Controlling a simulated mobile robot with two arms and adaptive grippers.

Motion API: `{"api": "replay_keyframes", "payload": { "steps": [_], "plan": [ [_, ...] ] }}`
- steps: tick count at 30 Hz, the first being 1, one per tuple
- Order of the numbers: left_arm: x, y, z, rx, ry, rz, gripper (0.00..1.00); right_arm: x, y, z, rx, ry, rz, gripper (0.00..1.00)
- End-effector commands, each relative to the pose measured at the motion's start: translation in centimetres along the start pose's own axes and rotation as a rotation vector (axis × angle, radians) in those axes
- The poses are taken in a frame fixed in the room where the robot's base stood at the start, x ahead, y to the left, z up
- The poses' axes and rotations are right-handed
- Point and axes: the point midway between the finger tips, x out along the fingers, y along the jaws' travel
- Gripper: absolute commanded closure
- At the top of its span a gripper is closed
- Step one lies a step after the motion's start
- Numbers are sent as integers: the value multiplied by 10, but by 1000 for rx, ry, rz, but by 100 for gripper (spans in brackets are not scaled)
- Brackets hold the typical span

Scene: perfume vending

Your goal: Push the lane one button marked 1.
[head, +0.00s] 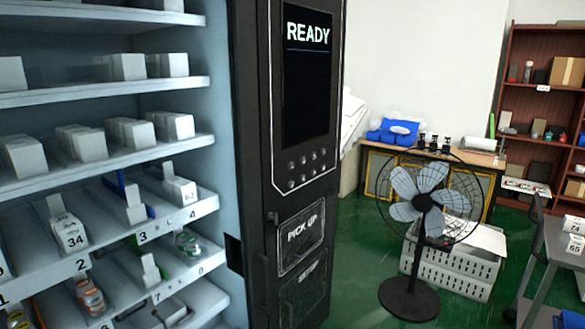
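The dark vending machine front panel (255,120) stands in the middle of the head view. Its screen (306,90) reads READY. Below the screen are two rows of small round buttons (303,161), several in all. Their markings are too small to read, so I cannot tell which one is marked 1. On the shelf edges to the left, lanes carry number labels, with a 1 at the far left edge and a 2 (81,264) beside it. Neither of my grippers is in view.
Shelves (90,165) with white boxes fill the left. Below the buttons is a PICK UP flap (301,236). To the right, a black standing fan (423,205) is on the green floor, near a white crate (450,268). A bookcase (535,110) stands behind.

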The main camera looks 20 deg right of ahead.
Motion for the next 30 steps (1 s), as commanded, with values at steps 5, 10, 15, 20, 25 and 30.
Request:
{"api": "replay_keyframes", "payload": {
  "steps": [5,10,15,20,25,30],
  "plan": [
    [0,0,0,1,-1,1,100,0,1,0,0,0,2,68],
    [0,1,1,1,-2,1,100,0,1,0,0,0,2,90],
    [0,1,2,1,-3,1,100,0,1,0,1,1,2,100],
    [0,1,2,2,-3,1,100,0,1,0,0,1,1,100],
    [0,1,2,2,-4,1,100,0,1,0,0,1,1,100],
    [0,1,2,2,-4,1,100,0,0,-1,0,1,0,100]
  ]
}}
